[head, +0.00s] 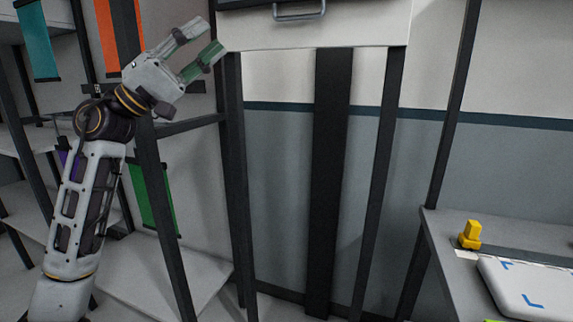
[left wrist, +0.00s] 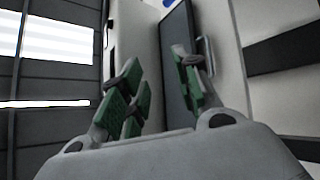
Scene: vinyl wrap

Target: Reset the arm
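My left arm comes in from the left in the head view, raised, with its elbow low and its wrist high. My left gripper (head: 202,46) is open and empty, its two green-padded fingers spread apart and pointing up and to the right. The fingers also show apart in the left wrist view (left wrist: 165,90), with nothing between them. The gripper is beside the left edge of a white cabinet (head: 372,32); I cannot tell whether they touch. My right arm and right gripper are in neither view.
Dark posts and shelves with hanging teal, orange (head: 107,38) and green (head: 154,195) sheets stand at the left. A drawer handle (head: 300,12) is on the cabinet. At the right, a table (head: 440,262) carries a yellow object (head: 471,236) and a white panel with blue marks (head: 530,288).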

